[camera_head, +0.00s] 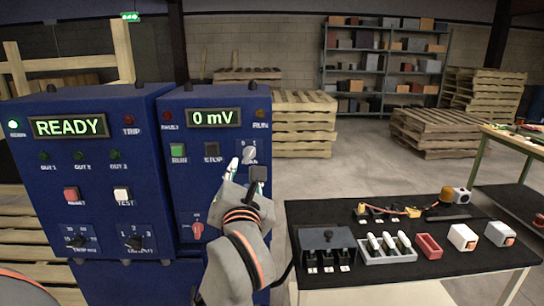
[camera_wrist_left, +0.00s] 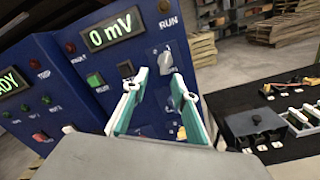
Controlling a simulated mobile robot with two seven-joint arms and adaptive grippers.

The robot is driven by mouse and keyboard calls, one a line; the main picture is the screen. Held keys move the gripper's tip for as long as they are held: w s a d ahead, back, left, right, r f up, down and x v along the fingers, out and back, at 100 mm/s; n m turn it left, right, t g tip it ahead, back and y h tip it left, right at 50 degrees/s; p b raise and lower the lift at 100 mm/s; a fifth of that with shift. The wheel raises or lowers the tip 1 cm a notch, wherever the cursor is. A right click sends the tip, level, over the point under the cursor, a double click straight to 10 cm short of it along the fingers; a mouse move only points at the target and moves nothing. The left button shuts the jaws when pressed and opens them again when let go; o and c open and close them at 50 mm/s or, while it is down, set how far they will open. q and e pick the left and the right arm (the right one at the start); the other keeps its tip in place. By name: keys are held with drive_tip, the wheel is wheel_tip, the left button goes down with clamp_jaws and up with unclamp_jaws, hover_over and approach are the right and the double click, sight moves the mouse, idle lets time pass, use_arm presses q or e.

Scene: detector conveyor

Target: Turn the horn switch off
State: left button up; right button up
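The horn switch (camera_head: 249,154) is a pale grey rotary knob at the right edge of the right blue panel, with 0 and 1 marks above it. Its label is partly hidden, and I cannot tell surely which mark it points to. My left gripper (camera_head: 246,170) is in front of the panel, just below the knob, with its fingers apart and empty. In the left wrist view the knob (camera_wrist_left: 165,62) shows beyond and between the open fingertips (camera_wrist_left: 158,84), apparently apart from them. My right gripper is not in view.
A green button (camera_head: 178,150) and a dark STOP button (camera_head: 212,150) sit left of the knob. A red rotary switch (camera_head: 197,230) is lower down. A black-topped table (camera_head: 375,280) with boxes and parts stands close on the right.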

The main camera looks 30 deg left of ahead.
sight(249, 158)
use_arm(q)
drive_tip(key=shift+h, duration=0.4)
drive_tip(key=x, duration=0.8)
drive_tip(key=shift+w+d+p, duration=0.2)
drive_tip(key=shift+d+p, duration=0.15)
drive_tip(key=shift+p, duration=0.05)
clamp_jaws()
